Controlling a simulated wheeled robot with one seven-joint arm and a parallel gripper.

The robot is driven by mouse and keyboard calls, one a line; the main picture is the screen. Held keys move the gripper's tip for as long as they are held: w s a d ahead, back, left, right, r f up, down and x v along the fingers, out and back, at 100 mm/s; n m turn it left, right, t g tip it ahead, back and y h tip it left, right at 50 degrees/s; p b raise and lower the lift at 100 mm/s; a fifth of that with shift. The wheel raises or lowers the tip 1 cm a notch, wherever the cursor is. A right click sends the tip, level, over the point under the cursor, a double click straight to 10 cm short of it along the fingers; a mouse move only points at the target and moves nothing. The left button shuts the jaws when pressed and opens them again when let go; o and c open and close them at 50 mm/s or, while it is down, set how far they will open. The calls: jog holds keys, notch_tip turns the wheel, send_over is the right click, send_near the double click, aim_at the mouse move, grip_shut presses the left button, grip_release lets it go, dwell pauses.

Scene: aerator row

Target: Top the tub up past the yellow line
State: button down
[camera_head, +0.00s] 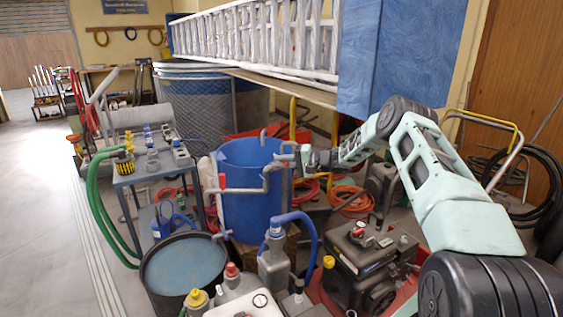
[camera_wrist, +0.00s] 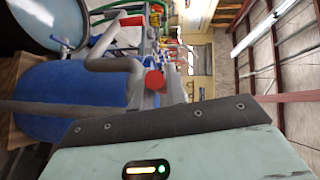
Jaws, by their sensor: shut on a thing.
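A big blue tub (camera_head: 240,215) stands in the middle of the head view, and its side shows in the wrist view (camera_wrist: 60,100). A grey pipe (camera_head: 247,190) with red parts crosses in front of it and bends up to the right rim. Its bend and a red end show close in the wrist view (camera_wrist: 110,68). My gripper (camera_head: 304,157) is at the right rim, shut on a grey part of this pipework; the grip itself is mostly hidden. A dark round tub (camera_head: 145,285) with bluish water stands at front left. I cannot make out a yellow line on either tub.
A trolley (camera_head: 128,178) with bottles and a green hose (camera_head: 92,205) stands at left. Bottles and a blue hose (camera_head: 308,225) crowd the front. A dark machine (camera_head: 365,265) and an orange hose (camera_head: 352,203) lie at right. The floor at far left is clear.

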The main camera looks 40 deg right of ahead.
jog(key=c, duration=1.4)
grip_release()
jog(key=b+v, duration=0.2)
jog(key=v, duration=1.5)
jog(key=shift+s, duration=0.15)
jog(key=shift+d, duration=0.15)
